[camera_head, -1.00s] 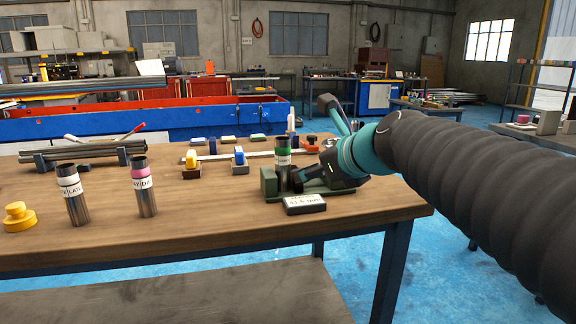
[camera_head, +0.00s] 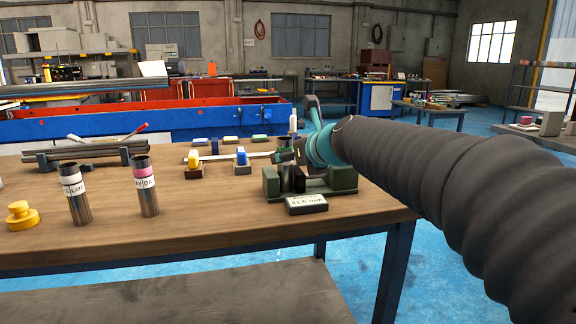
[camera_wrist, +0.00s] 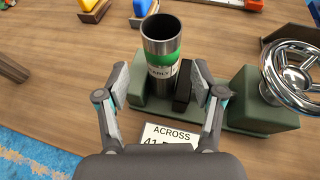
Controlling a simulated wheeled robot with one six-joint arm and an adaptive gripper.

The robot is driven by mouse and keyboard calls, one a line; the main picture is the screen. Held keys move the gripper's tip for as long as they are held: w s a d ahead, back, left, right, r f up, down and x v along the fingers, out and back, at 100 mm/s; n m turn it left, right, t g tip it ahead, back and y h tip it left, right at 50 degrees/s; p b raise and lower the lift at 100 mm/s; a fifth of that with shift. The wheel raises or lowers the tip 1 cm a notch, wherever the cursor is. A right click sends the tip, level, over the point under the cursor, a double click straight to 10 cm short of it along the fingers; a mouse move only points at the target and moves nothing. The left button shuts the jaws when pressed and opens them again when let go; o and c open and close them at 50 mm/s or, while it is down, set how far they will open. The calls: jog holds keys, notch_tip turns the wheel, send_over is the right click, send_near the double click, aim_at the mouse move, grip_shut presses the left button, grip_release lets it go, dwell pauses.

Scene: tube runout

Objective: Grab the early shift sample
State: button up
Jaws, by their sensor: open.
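The early shift sample is a metal tube with a green band and a white label ending in "ARLY" (camera_wrist: 161,50). In the wrist view it stands upright between the jaws of a green vise (camera_wrist: 262,103), also seen in the head view (camera_head: 343,184). My gripper (camera_wrist: 162,80) is open, with one finger on each side of the tube in the picture. I cannot tell whether either finger touches it. In the head view my gripper (camera_head: 298,151) is at the vise and hides part of the tube. Two other tubes stand to the left: a "LATE" one (camera_head: 76,198) and a pink-banded "DAY" one (camera_head: 146,190).
A plate reading "ACROSS" (camera_wrist: 166,136) lies in front of the vise, and a chrome handwheel (camera_wrist: 293,78) is at its right. A yellow knob-shaped piece (camera_head: 22,216) is at far left. Small coloured blocks (camera_head: 241,158) lie behind. The wooden front-middle of the bench is clear.

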jog(key=shift+x, duration=2.4)
jog(key=shift+d, duration=0.2)
grip_shut()
